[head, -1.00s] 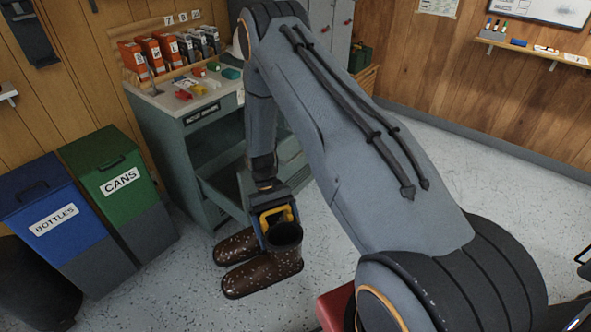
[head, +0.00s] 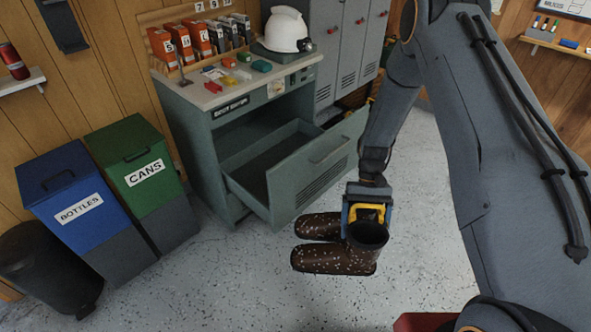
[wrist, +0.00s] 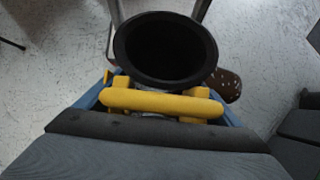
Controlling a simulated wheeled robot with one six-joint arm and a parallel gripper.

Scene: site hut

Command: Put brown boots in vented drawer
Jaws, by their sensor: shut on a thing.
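The brown boots (head: 335,258), speckled with pale spots, hang upright from my gripper (head: 367,212) over the open floor in the head view. My gripper is shut on them near the top. In the wrist view a dark round boot opening (wrist: 165,50) sits just beyond the yellow part of my gripper (wrist: 160,103), and a bit of brown boot (wrist: 229,86) shows beside it. The vented drawer (head: 312,180), with slots on its front, is pulled open from the grey-green cabinet, left of and behind the boots. Its visible inside looks empty.
A blue bottles bin (head: 80,210), a green cans bin (head: 140,175) and a black bin (head: 48,268) stand at left. The cabinet top (head: 200,92) holds binders, small coloured items and a white helmet (head: 287,30). Grey lockers (head: 345,50) stand behind. Floor in front is clear.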

